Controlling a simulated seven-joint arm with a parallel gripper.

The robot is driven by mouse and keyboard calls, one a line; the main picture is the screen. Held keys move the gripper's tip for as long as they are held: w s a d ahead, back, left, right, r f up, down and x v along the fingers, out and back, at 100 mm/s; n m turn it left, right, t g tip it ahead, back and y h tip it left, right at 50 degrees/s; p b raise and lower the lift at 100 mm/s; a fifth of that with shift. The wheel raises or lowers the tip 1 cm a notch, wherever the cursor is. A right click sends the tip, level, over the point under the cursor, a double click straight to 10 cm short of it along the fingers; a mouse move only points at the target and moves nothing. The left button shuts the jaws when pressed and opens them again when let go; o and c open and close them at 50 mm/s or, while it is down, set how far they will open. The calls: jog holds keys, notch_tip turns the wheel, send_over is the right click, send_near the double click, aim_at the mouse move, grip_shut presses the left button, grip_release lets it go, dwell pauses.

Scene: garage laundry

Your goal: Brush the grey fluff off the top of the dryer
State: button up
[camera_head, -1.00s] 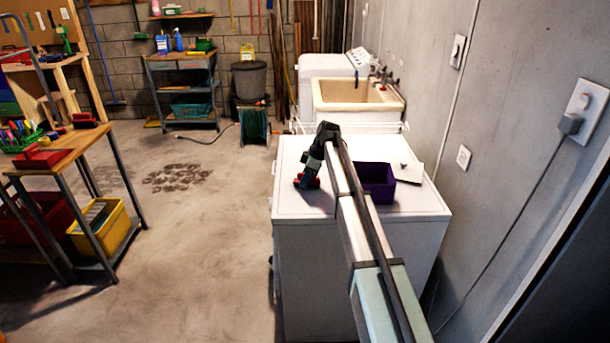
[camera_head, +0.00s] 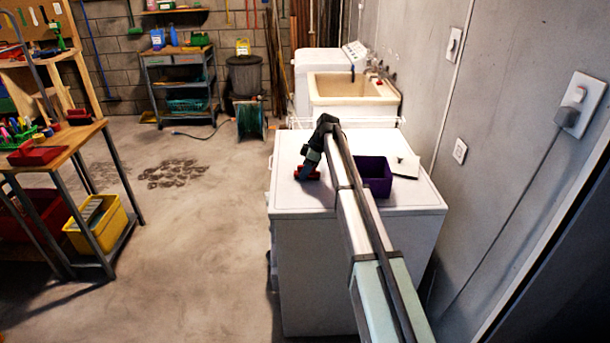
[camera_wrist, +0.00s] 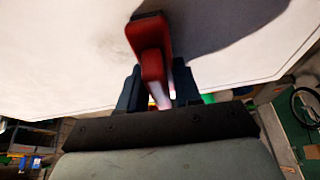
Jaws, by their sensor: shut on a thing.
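The white dryer (camera_head: 400,199) stands at the centre right of the head view, its flat top facing up. My gripper (camera_head: 309,169) is above the left part of that top, pointing down, shut on a red brush (camera_head: 307,174). In the wrist view the red brush (camera_wrist: 153,58) sticks out between the dark fingers of my gripper (camera_wrist: 157,88), over the white dryer top (camera_wrist: 60,60). The brush is at or close to the surface; I cannot tell if it touches.
A purple bin (camera_head: 375,177) stands on the dryer, right of my gripper. A white card-like piece (camera_head: 406,166) with a small dark mark lies beside it. A sink (camera_head: 352,88) is behind, and a grey wall (camera_head: 500,110) rises at the right.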

aim_at(305, 185)
jog(key=shift+w+d, duration=0.1)
jog(key=shift+w, duration=3.45)
jog(key=shift+s+d, duration=0.15)
jog(key=shift+d, duration=0.3)
jog(key=shift+s+d, duration=0.1)
jog(key=shift+s, duration=5.6)
jog(key=shift+s+r, duration=0.1)
jog(key=shift+r, duration=0.85)
notch_tip(305, 185, up, 6)
